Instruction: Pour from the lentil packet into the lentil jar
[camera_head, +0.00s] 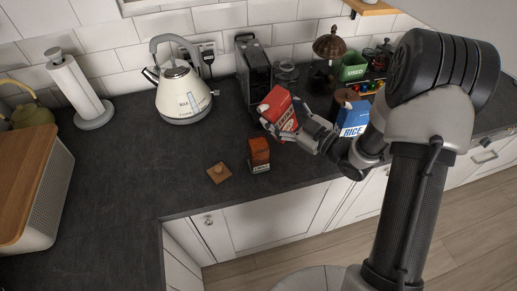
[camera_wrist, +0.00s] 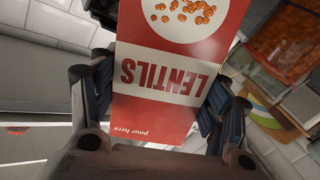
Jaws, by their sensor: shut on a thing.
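The red lentil packet (camera_head: 277,106), with a white LENTILS band, is held tilted above the worktop. It fills the middle of the wrist view (camera_wrist: 160,82), its lettering upside down. My gripper (camera_head: 297,124) is shut on it, with a finger along each side in the wrist view (camera_wrist: 155,100). The lentil jar (camera_head: 260,150), with orange contents and a small label low on its front, stands upright on the worktop. It is below and slightly left of the packet, clear of it. A wooden lid (camera_head: 219,173) lies left of the jar. The packet's spout is not clear.
A blue and white rice packet (camera_head: 353,118) stands right of my gripper. A cream kettle (camera_head: 183,94) and a dark appliance (camera_head: 254,68) stand behind. A green USED bin (camera_head: 353,67) is at the back right. The worktop (camera_head: 130,160) left of the lid is clear.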

